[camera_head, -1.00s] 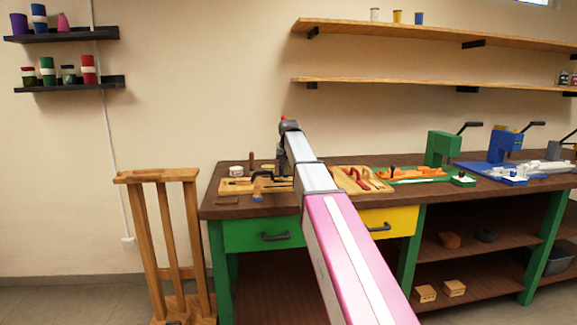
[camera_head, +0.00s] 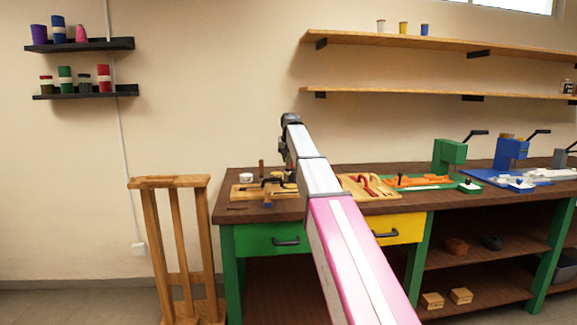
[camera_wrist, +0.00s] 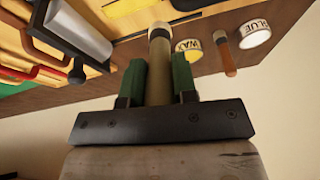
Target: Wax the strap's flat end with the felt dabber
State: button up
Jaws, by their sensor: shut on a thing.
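My gripper (camera_wrist: 158,72) is shut on a pale, round-handled tool, which looks like the felt dabber (camera_wrist: 160,42). A tin marked WAX (camera_wrist: 188,48) stands just right of the dabber's far end in the wrist view. I cannot clearly pick out the strap or its flat end.
A tin marked GLUE (camera_wrist: 255,34) and an orange-handled tool (camera_wrist: 226,55) are beside the wax. A wooden board with a dark clamp (camera_head: 240,192) lies on the bench (camera_head: 330,203). A tool tray (camera_head: 352,188) is to its right. A wooden stand (camera_head: 153,225) is left.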

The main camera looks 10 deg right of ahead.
jog(key=shift+r, duration=0.95)
